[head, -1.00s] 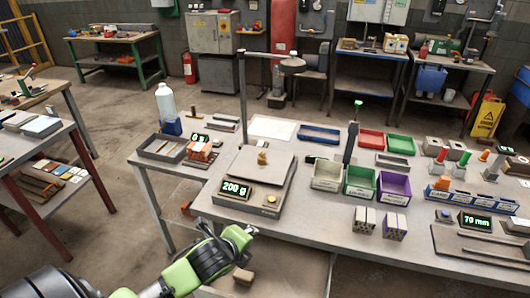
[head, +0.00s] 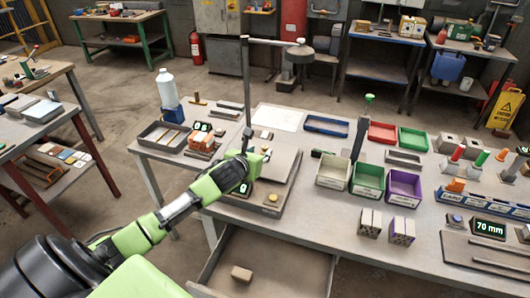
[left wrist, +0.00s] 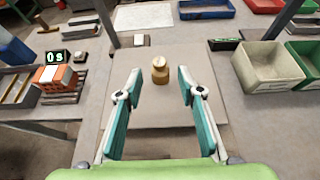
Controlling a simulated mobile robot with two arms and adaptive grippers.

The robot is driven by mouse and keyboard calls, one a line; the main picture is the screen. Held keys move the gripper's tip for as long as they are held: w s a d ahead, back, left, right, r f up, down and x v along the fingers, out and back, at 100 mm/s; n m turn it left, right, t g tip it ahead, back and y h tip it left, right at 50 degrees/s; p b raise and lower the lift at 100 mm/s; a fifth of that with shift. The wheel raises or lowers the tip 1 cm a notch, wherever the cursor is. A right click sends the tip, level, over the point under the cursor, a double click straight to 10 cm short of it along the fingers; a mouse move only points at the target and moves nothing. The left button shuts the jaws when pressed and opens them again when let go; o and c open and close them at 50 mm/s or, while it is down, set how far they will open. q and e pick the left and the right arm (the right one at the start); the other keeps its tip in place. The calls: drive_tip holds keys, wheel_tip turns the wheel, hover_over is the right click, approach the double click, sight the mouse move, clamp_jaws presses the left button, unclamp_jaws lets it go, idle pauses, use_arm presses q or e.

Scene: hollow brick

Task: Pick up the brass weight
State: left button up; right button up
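The brass weight (left wrist: 160,70) stands upright on the flat plate of the scale (left wrist: 185,60) in the left wrist view, ahead of and between my open fingers. My left gripper (left wrist: 158,88) is open and empty, with a finger on each side and a gap to the weight. The scale's display is partly covered by my arm. My right gripper is in neither view.
An orange brick block (head: 203,142) sits left of the scale by a small green display. White, green and purple bins (head: 335,170) stand to its right. A thin post (head: 246,85) rises behind it. An open drawer (head: 290,265) below holds a brown block (head: 241,273).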

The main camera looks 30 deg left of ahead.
sight(264, 149)
use_arm(q)
drive_tip(key=shift+p+x, duration=0.7)
drive_tip(key=shift+x, duration=2.65)
drive_tip(key=shift+r, duration=0.1)
clamp_jaws()
